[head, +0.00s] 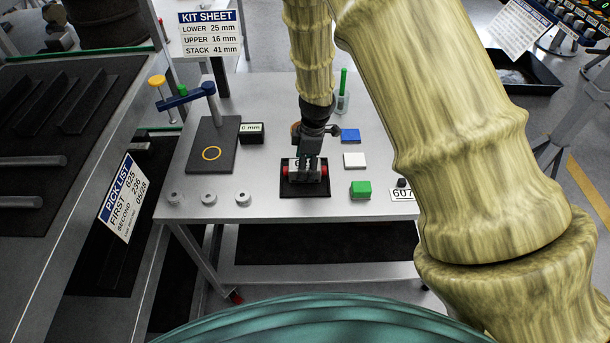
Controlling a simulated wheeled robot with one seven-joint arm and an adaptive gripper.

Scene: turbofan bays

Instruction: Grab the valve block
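What looks like the valve block (294,171) is a pale grey block with red ends. It sits on a small black mat (304,190) near the front middle of the grey table. My gripper (309,152) points down right at the block and covers part of its top and back. Its fingertips are small and overlap the block here, so I cannot tell whether they touch it or how far apart they are.
Blue (350,135), white (354,160) and green (361,189) blocks lie right of the mat. A dark plate with a stand (212,150) and a "0 mm" display (252,128) are left. Three metal rings (208,197) line the front left edge.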

